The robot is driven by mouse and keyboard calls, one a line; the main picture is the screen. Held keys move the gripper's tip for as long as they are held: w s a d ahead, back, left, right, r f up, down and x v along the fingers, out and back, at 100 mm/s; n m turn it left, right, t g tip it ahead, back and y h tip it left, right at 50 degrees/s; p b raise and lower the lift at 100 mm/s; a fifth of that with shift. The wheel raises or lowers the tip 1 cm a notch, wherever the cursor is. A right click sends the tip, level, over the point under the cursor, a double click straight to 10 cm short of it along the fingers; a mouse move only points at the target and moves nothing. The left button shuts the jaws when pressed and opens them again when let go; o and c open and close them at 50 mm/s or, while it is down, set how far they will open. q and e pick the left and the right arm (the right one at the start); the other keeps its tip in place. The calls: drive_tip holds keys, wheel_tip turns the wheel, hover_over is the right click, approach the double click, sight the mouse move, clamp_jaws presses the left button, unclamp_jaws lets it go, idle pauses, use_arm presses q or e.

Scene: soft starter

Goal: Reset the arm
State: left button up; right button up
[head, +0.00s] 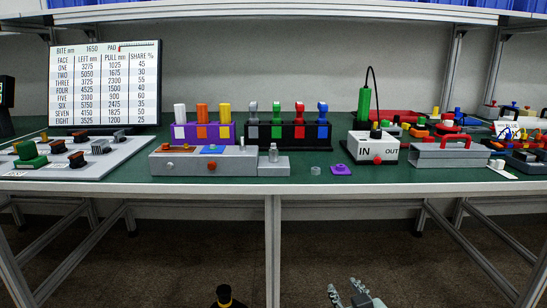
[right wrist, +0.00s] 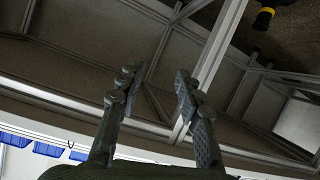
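My right gripper (head: 350,293) shows at the bottom edge of the head view, low in front of the bench and well below its top. In the right wrist view, its two grey fingers (right wrist: 158,88) stand apart with nothing between them. It is open and empty, and touches nothing that I can see. My left gripper is not in either view.
The green-topped bench (head: 310,183) spans the head view, with metal legs (head: 273,250) below. On it are a grey block (head: 205,162), an IN/OUT box (head: 377,147), coloured knobs and a chart (head: 105,85). A black-and-yellow part (head: 227,297) shows low; I cannot tell what it is.

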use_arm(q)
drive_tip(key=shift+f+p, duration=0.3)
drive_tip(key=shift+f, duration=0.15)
use_arm(e)
drive_tip(key=s+d+f+g, duration=0.3)
drive_tip(key=s+f, duration=0.4)
drive_tip(key=s, duration=0.2)
drive_tip(key=s+d+f+m+g+h, duration=0.1)
drive_tip(key=s+d+f+g, duration=0.3)
drive_tip(key=s+f, duration=0.3)
drive_tip(key=s+d+f+g+h, duration=0.1)
drive_tip(key=s+d+f+g, duration=0.2)
drive_tip(key=s+f, duration=0.4)
drive_tip(key=s, duration=0.5)
drive_tip(key=shift+s+d+m+g, duration=0.2)
drive_tip(key=shift+s+m+g, duration=0.1)
drive_tip(key=shift+s+g, duration=0.1)
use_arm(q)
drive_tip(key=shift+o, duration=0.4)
use_arm(e)
drive_tip(key=shift+w, duration=0.1)
